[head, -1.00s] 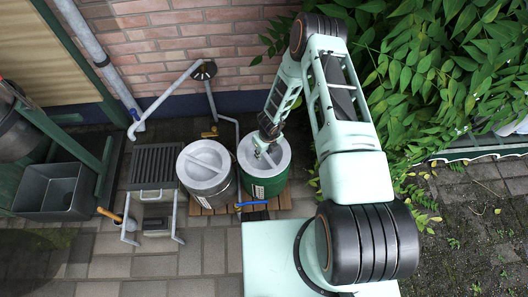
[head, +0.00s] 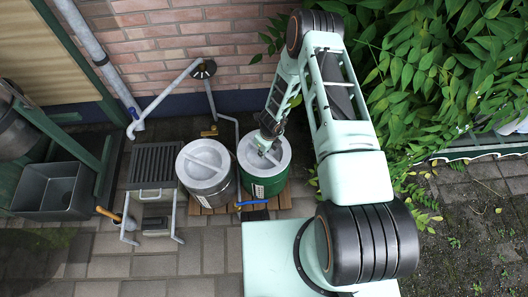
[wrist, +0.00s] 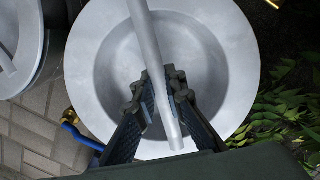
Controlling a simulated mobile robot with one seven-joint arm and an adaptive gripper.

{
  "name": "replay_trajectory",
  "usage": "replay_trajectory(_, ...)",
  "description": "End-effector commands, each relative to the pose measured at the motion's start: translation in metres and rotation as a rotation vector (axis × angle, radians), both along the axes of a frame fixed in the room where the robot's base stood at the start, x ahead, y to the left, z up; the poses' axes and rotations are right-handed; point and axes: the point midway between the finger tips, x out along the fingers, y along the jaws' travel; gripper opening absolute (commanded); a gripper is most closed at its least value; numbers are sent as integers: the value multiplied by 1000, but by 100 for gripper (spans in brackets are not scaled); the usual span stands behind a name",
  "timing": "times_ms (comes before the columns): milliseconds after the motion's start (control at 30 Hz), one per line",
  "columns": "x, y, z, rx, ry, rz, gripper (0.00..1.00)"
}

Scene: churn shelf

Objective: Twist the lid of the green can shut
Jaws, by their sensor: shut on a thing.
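The green can (head: 262,186) stands on a wooden pallet beside the wall. Its round grey lid (head: 283,161) sits on top and looks level. In the wrist view the lid (wrist: 235,70) fills the middle, with a dished centre and a bar handle (wrist: 147,30) across it. My gripper (head: 265,147) reaches down onto the lid from above. In the wrist view my gripper's fingers (wrist: 165,90) are on either side of the bar, shut on it near its lower end. The seam between lid and can is too small to judge.
A grey metal can (head: 207,172) with a similar lid stands close on the left. A tap with a blue handle (head: 252,204) is at the green can's front.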

Motion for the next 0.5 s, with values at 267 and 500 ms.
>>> replay_trajectory(267, 1, 1, 2, 1, -2, 36, 0)
replay_trajectory(500, 2, 1, 1, 1, -3, 107, 0)
